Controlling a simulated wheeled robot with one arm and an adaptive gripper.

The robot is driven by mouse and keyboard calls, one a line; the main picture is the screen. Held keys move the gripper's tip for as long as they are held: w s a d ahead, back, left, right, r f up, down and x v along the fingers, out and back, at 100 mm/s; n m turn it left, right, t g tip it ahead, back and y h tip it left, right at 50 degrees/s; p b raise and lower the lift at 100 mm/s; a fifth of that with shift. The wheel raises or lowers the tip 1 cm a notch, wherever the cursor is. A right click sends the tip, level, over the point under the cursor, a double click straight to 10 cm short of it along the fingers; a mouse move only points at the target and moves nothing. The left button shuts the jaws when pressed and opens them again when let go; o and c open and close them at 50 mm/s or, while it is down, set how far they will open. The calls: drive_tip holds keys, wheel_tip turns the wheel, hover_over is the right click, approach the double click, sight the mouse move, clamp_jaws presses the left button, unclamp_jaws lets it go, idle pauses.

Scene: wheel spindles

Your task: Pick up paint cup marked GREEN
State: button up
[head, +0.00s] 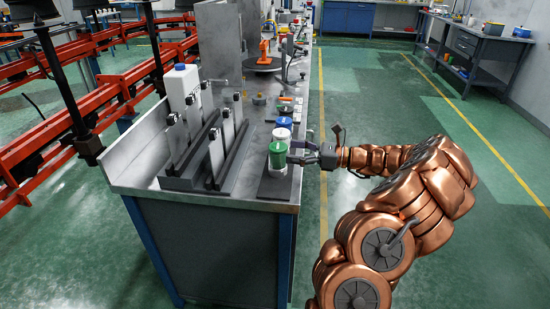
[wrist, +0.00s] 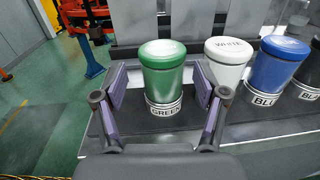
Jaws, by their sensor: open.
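The green paint cup (wrist: 162,80) stands upright on a dark mat, with a label reading GREEN at its base in the wrist view. In the head view the green cup (head: 278,152) is at the near right corner of the metal bench. My gripper (wrist: 160,98) is open, with one finger on each side of the cup. I cannot tell whether either finger touches it. In the head view my gripper (head: 298,152) reaches the cup from the right.
A white cup (wrist: 228,68) stands close to the right of the green one, then a blue cup (wrist: 277,65) and a black one. Metal plates in a dark rack (head: 228,165) stand left of the cups on the bench (head: 140,160). A white bottle (head: 182,85) stands farther back.

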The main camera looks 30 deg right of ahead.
sight(277, 146)
drive_tip(key=shift+w+a+r, duration=0.15)
drive_tip(key=shift+w+a, duration=0.2)
drive_tip(key=shift+w, duration=0.1)
drive_tip(key=x, duration=0.4)
drive_tip(key=shift+w+r+p, duration=0.1)
drive_tip(key=shift+w+p, duration=0.05)
drive_tip(key=shift+p, duration=0.25)
drive_tip(key=c, duration=1.2)
